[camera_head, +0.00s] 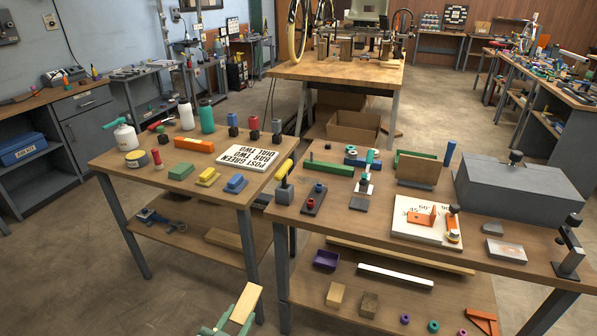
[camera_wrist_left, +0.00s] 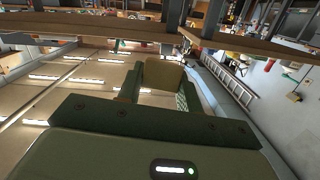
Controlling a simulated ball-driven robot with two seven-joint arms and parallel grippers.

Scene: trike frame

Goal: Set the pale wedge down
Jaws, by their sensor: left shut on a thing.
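The pale wedge (camera_head: 246,300) is a light wooden piece at the bottom of the head view. It is tilted in the jaws of my green left gripper (camera_head: 233,320), which is shut on it. In the left wrist view the wedge (camera_wrist_left: 163,75) shows between the two fingertips of my left gripper (camera_wrist_left: 160,88). It is held in the air in front of the tables, apart from any surface. Its lower part is hidden by the fingers. My right gripper is in neither view.
The left table (camera_head: 130,172) holds bottles, colored blocks and a lettered white board (camera_head: 243,157). The right table (camera_head: 385,236) holds fixtures, an angle board (camera_head: 410,230) and a large grey block (camera_head: 520,185). Both have lower shelves. A gap separates the tables, with bare floor in front.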

